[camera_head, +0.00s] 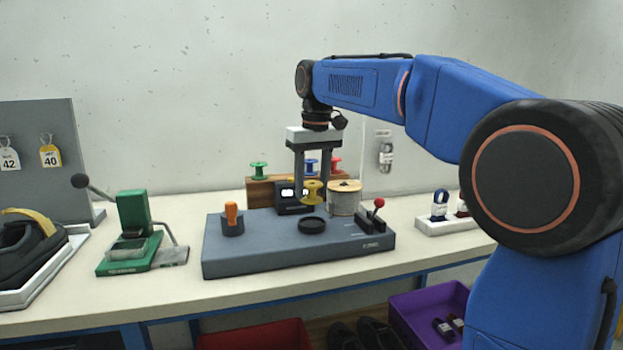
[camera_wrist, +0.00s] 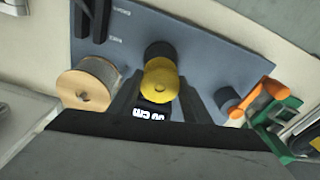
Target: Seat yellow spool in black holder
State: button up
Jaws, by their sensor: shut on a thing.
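The yellow spool (camera_head: 313,193) is between the fingers of my gripper (camera_head: 313,188), which is shut on it. In the head view it is held above the grey base, over or just behind the black holder (camera_head: 312,225). The black holder is a low round cup on top of the base. In the wrist view the yellow spool (camera_wrist: 160,81) sits between the fingertips, and the black holder (camera_wrist: 160,51) shows just beyond it, partly covered by the spool. A gap shows between spool and holder in the head view.
The grey base (camera_head: 250,258) also carries an orange-handled tool (camera_head: 232,217) and a red-knobbed lever (camera_head: 376,212). A large cable reel (camera_head: 344,198) stands close right of my gripper. Green, blue and red spools stand on a wooden rack (camera_head: 262,192) behind.

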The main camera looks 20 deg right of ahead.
aim_at(314, 184)
jog(key=shift+f, duration=2.75)
jog(key=shift+f, duration=0.6)
jog(key=o, duration=0.8)
jog(key=shift+s+d+r, duration=0.1)
jog(key=shift+s+r, duration=0.1)
jog(key=shift+r, duration=1.65)
jog(key=shift+s+r, duration=0.2)
jog(key=shift+r, duration=1.6)
jog(key=shift+s+d+r, duration=0.1)
jog(key=shift+s+r, duration=0.1)
jog(key=shift+r, duration=1.65)
jog(key=s+d+f+t, duration=0.1)
jog(key=s+d+f, duration=0.1)
jog(key=s+f, duration=0.8)
jog(key=s+d+f+m+t, duration=0.1)
jog(key=s+d+f, duration=0.1)
jog(key=s+f, duration=0.7)
jog(key=s+d+f+m+t, duration=0.1)
jog(key=s+d+f, duration=0.1)
jog(key=s+f, duration=0.8)
jog(key=shift+s+d+f, duration=0.15)
jog(key=shift+s, duration=0.65)
jog(key=shift+s+d+f, duration=0.15)
jog(key=shift+s, duration=0.65)
